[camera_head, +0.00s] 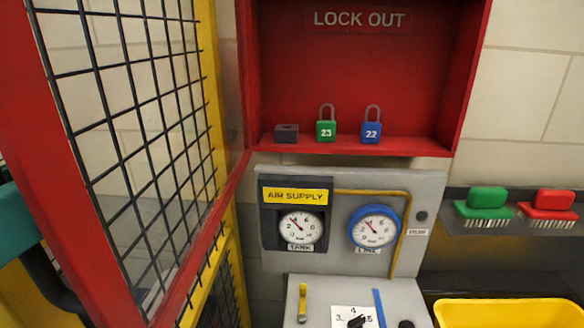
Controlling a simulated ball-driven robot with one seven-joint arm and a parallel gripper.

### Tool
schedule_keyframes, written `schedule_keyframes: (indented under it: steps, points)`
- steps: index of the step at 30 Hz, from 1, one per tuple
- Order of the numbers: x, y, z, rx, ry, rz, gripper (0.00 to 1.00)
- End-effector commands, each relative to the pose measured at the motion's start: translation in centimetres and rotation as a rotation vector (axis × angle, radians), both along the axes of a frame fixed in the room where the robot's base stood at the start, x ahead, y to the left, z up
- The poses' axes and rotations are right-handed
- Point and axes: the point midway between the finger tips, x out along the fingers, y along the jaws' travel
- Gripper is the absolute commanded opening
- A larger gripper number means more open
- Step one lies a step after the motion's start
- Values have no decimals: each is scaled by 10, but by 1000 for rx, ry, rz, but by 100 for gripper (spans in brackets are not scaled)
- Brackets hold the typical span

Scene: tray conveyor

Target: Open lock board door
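The red lock board (360,150) marked LOCK OUT is on the wall at the top middle, with its front uncovered. A red-framed door (75,180) with a clear pane appears to be this board's door. It stands wide open, swung out from the board's left edge toward me, and fills much of the left side. On the board's shelf are a green padlock 23 (326,130), a blue padlock 22 (371,131) and a small dark block (286,133). I cannot see my gripper. A teal and dark part at the left edge may belong to my arm.
A yellow-posted fence (207,60) with black mesh shows through the door's pane. Below the board is a grey air supply panel (345,185) with two gauges. Right are a green brush (486,202), a red brush (548,203) and a yellow bin (510,305).

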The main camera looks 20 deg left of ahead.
Motion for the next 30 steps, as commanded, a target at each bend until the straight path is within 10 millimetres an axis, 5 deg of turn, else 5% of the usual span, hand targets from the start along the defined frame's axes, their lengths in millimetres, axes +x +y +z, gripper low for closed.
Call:
schedule_keyframes:
  steps: [11, 12, 15, 24, 30]
  points:
    - [-2, 9, 0, 0, -2, -1, 0]
    - [-2, 9, 0, 0, -2, -1, 19]
    - [-2, 9, 0, 0, -2, -1, 29]
    - [-4, 9, 0, 0, -2, -1, 29]
    - [-30, 6, -2, 1, -3, 2, 29]
